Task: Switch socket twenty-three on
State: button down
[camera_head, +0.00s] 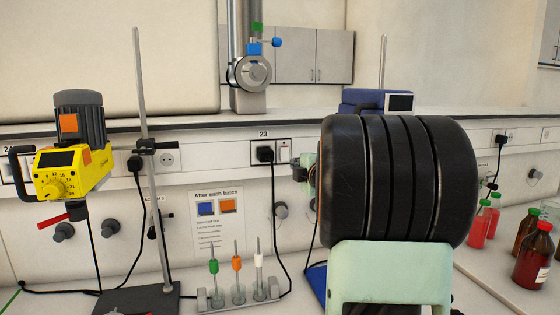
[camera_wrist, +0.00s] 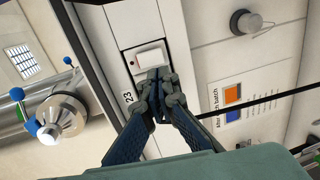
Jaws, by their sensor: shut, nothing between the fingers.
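Socket twenty-three (camera_head: 264,140) is on the wall trunking, with a "23" label above it and a black plug (camera_head: 264,154) in it. Its white rocker switch (camera_head: 285,149) is on the right side of the plate. In the wrist view the switch (camera_wrist: 150,57) is just beyond my fingertips, and the "23" label (camera_wrist: 128,97) is beside them. My gripper (camera_wrist: 160,76) is shut and empty, its tips close to the switch's lower edge. I cannot tell whether they touch. The fingers hide most of the plug. In the head view my arm covers most of the gripper.
A yellow stirrer motor (camera_head: 70,165) hangs on a stand at left. A blue device (camera_head: 375,98) sits on the shelf behind my arm. Red bottles (camera_head: 535,262) stand at right. A cable hangs from the plug.

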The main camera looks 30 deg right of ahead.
aim_at(285, 160)
jog(key=p+x, duration=0.1)
jog(key=x, duration=0.7)
jog(key=shift+w+d+f+p, duration=0.1)
jog(key=shift+w+p, duration=0.1)
jog(key=shift+p, duration=0.2)
jog(key=shift+f+b, duration=0.1)
jog(key=shift+b, duration=0.3)
jog(key=b, duration=0.4)
jog(key=shift+w+d+f+t, duration=0.1)
jog(key=shift+w+f+t, duration=0.25)
jog(key=shift+t, duration=0.05)
jog(key=shift+r+h, duration=0.3)
jog(key=shift+r, duration=0.05)
jog(key=shift+f, duration=0.1)
